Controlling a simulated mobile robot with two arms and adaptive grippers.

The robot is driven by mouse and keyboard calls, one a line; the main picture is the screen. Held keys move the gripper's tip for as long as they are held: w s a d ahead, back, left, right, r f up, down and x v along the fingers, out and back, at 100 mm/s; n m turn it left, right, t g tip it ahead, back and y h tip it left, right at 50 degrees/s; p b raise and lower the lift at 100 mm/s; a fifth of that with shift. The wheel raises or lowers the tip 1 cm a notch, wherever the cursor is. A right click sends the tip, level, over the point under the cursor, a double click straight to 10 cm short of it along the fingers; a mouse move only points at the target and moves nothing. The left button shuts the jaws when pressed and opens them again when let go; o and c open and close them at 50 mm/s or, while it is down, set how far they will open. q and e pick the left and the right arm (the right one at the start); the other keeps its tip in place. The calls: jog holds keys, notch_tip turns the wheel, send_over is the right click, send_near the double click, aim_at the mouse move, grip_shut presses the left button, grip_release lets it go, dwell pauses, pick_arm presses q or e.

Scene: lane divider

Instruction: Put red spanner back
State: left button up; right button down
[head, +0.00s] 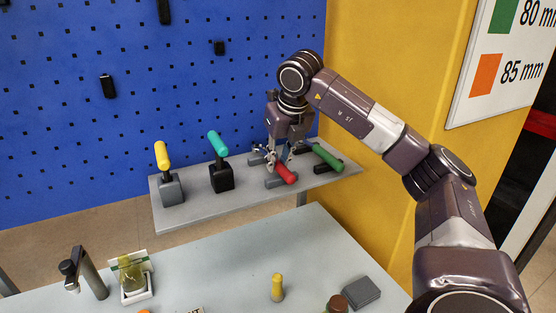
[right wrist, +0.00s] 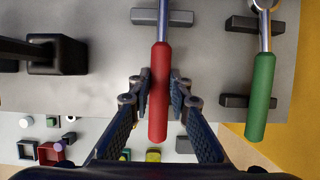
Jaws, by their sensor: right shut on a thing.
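The red spanner (head: 287,175) lies on the grey shelf's rack, its red handle toward the shelf's front edge. In the right wrist view its red handle (right wrist: 158,105) runs between my fingers and its metal shank crosses a dark grey support block (right wrist: 145,16). My right gripper (head: 281,160) is shut on the red handle, one finger on each side. A front grey block (head: 273,182) shows beside the handle in the head view. The fingers partly cover the handle and the rack. My left gripper is not in view.
A green spanner (head: 328,156) rests on dark blocks just right of the red one. Yellow-handled (head: 162,155) and teal-handled (head: 217,144) tools stand in blocks to the left. The grey shelf (head: 240,203) has bare room at its front. Small items stand on the table (head: 220,262) below.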

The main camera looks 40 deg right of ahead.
jog(key=shift+f, duration=0.1)
jog(key=c, duration=1.7)
grip_release()
jog(key=shift+v, duration=6)
jog(key=shift+a, duration=0.15)
